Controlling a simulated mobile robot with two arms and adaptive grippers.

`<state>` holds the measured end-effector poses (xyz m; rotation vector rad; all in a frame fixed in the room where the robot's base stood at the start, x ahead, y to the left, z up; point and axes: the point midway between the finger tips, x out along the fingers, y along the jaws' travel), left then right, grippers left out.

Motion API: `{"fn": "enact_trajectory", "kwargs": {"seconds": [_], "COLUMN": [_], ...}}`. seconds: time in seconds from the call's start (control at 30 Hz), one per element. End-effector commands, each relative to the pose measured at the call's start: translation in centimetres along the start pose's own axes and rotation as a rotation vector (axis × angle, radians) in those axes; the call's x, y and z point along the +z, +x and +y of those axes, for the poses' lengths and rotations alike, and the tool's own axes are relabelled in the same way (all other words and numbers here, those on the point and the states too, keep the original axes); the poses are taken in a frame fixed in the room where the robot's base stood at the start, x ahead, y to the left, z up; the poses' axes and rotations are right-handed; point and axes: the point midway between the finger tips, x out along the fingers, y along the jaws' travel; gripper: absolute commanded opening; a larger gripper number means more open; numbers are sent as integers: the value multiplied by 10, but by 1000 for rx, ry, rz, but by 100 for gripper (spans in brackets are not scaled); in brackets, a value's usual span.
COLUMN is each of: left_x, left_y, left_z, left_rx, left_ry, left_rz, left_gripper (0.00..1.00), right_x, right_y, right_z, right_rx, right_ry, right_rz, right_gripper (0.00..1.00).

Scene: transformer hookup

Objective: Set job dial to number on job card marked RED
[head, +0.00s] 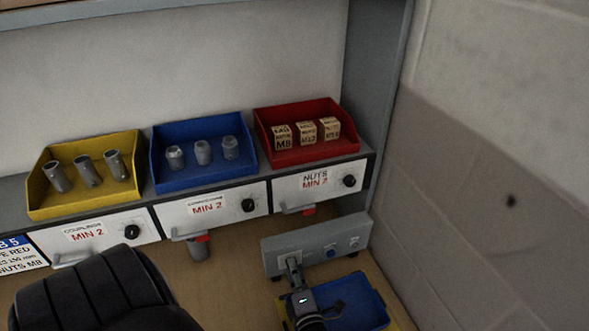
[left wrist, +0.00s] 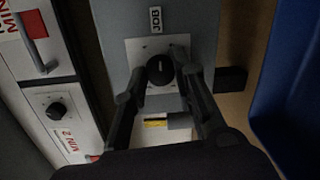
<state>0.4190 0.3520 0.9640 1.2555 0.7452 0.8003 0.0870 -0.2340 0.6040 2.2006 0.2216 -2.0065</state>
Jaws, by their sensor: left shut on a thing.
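The job dial (left wrist: 160,70) is a round black knob on a pale square plate under a JOB label, seen in the left wrist view. It is on the grey control box (head: 345,235) in the head view. My left gripper (left wrist: 158,73) has its fingers on either side of the knob and is shut on it; the gripper also shows at the left of the box in the head view (head: 292,265). A card with a blue header (head: 20,258) is cut off by the left edge; its visible text includes "RED" and "NUTS M8". My right gripper is not in view.
Yellow (head: 43,207), blue (head: 158,178) and red (head: 262,132) bins stand on a shelf above labelled drawers with black knobs. A blue tray (head: 372,300) lies in front of the control box. A block wall (head: 480,190) closes off the right.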

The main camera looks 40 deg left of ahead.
Motion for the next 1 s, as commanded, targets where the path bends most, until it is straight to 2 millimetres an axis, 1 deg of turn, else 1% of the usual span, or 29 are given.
{"fn": "enact_trajectory", "kwargs": {"seconds": [0.03, 0.2, 0.4, 0.63, 1.0], "left_x": [-2, -1, -1, -1, -2], "left_y": [-2, -2, -2, -2, -1], "left_z": [-3, -3, -3, -3, -2], "left_rx": [-10, -19, -26, -31, -32], "left_ry": [40, 169, 279, 346, 365], "left_rz": [6, 13, 19, 24, 25], "left_gripper": [0, 0, 0, 0, 0], "right_x": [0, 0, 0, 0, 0], "right_y": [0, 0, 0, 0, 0], "right_z": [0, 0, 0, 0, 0], "right_rx": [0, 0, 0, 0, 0], "right_ry": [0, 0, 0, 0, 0], "right_rz": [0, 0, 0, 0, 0], "right_gripper": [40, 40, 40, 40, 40]}}
